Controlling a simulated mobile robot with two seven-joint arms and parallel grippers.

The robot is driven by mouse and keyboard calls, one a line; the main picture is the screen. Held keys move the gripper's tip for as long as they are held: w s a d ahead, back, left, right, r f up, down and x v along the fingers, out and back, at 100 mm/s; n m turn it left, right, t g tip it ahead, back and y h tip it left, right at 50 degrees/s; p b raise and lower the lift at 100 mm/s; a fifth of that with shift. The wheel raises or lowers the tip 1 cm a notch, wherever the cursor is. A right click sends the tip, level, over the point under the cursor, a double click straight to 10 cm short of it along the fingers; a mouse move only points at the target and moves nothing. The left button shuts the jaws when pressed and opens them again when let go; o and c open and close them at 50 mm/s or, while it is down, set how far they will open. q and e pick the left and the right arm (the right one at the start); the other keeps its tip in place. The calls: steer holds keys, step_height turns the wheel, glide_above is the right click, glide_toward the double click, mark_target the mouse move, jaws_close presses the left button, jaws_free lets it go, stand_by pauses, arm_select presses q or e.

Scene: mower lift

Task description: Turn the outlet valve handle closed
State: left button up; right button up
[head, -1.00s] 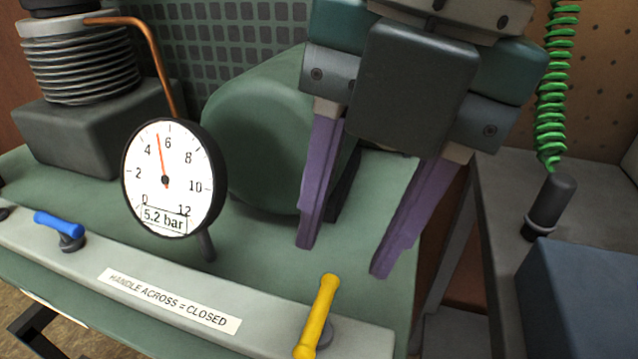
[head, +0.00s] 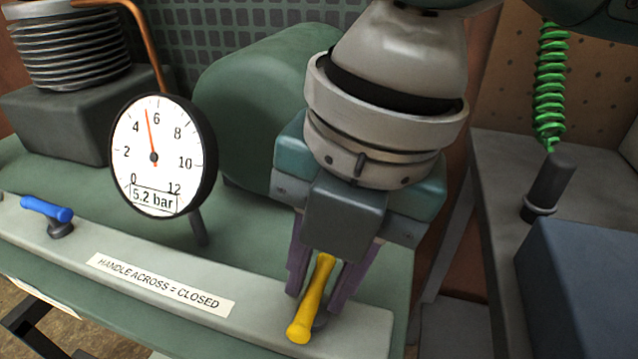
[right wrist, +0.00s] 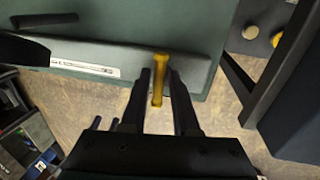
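The yellow valve handle (head: 314,298) sits at the right end of the pale front rail, pointing from front to back across it. My right gripper (head: 327,280) is above it, fingers pointing down on either side of the handle. The right wrist view also shows the handle (right wrist: 159,80) between the two fingers (right wrist: 158,78), with narrow gaps; the gripper looks open. A blue handle (head: 46,209) is on the rail at the left, lying roughly along it. I cannot tell from labels which handle is the outlet. My left gripper is not in view.
A pressure gauge (head: 160,155) reads 5.2 bar. A label (head: 160,284) on the rail says HANDLE ACROSS = CLOSED. A green rounded housing (head: 250,120) stands behind the gripper. A dark blue box (head: 585,290) is at the right, beyond a gap.

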jaws_close()
steer(key=shift+r+m+p, duration=0.2)
steer(key=shift+m+p, duration=0.1)
steer(key=shift+p, duration=0.4)
steer(key=m+p, duration=0.2)
steer(key=p, duration=0.1)
steer(key=m+t+p, duration=0.1)
steer(key=m+p, duration=0.2)
steer(key=p, duration=0.1)
steer(key=m+h+p, duration=0.1)
steer(key=m+p, duration=0.2)
steer(key=shift+s+r+p, duration=0.1)
steer(key=shift+s+p, duration=0.2)
steer(key=shift+p, duration=0.05)
steer(key=m+p, duration=0.1)
steer(key=m, duration=0.1)
steer(key=m+p, duration=0.2)
steer(key=shift+s+m+t+h, duration=0.15)
steer(key=shift+m+t+h, duration=0.15)
steer(key=shift+m+h, duration=0.1)
steer(key=shift+a+f+m+p, duration=0.15)
steer(key=shift+m+p, duration=0.45)
steer(key=shift+m, duration=0.6)
steer(key=shift+f+m+h+p, duration=0.1)
steer(key=shift+m+h+p, duration=0.25)
steer(key=shift+m, duration=0.75)
